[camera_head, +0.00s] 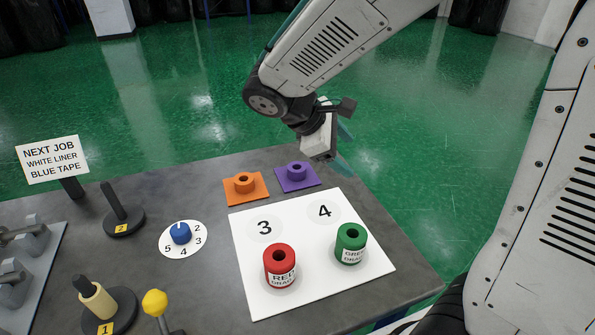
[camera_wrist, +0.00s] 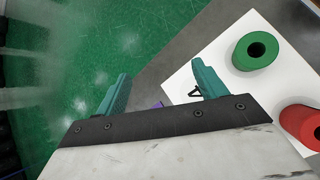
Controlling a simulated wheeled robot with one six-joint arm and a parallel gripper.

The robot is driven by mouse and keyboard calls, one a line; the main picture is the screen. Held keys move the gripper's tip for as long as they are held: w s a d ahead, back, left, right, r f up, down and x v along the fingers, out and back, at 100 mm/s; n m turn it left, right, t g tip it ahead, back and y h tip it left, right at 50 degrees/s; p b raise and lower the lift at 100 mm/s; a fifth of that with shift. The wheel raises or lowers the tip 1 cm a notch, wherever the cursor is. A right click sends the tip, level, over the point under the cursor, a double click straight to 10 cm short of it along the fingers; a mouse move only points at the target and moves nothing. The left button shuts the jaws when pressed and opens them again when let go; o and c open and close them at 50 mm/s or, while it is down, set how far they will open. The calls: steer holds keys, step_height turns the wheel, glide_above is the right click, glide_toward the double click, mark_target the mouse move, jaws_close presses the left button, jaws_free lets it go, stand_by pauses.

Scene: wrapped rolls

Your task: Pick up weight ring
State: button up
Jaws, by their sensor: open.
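No label marks a weight ring, so I cannot tell which ring-like piece it is. An orange ring-like piece (camera_head: 244,183) sits on an orange square (camera_head: 233,197). A purple one (camera_head: 297,171) sits on a purple square (camera_head: 312,182). Both are at the table's back edge. My gripper (camera_head: 344,147) is above and right of the purple piece, beyond the back edge of the table. In the wrist view my gripper (camera_wrist: 160,74) has its two teal fingers spread with nothing between them. Only a sliver of purple (camera_wrist: 158,104) shows there behind the gripper body.
A white board (camera_head: 320,285) holds a red roll (camera_head: 280,268) and a green roll (camera_head: 351,246). Left are a blue knob (camera_head: 181,233), an empty post (camera_head: 115,205), a cream roll on a post (camera_head: 97,300), a yellow-ball lever (camera_head: 155,303) and a sign (camera_head: 52,160).

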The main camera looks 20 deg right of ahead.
steer(key=w+a+f+n+t+h, duration=0.2)
steer(key=w+a+f+n+h, duration=0.1)
steer(key=w+a+f+n, duration=0.4)
steer(key=n+t+h, duration=0.1)
steer(key=n+t, duration=0.2)
steer(key=n, duration=0.1)
glide_toward(293, 168)
steer(key=x, duration=0.3)
steer(key=shift+s+d+r, duration=0.15)
steer(key=shift+s+d, duration=0.05)
steer(key=shift+s, duration=0.05)
steer(key=shift+w+d+f+t, duration=0.15)
steer(key=shift+f+t, duration=0.1)
steer(key=shift+t, duration=0.15)
steer(key=x, duration=0.7)
steer(key=shift+d+f, duration=0.1)
steer(key=shift+f, duration=0.05)
steer(key=c, duration=1.1)
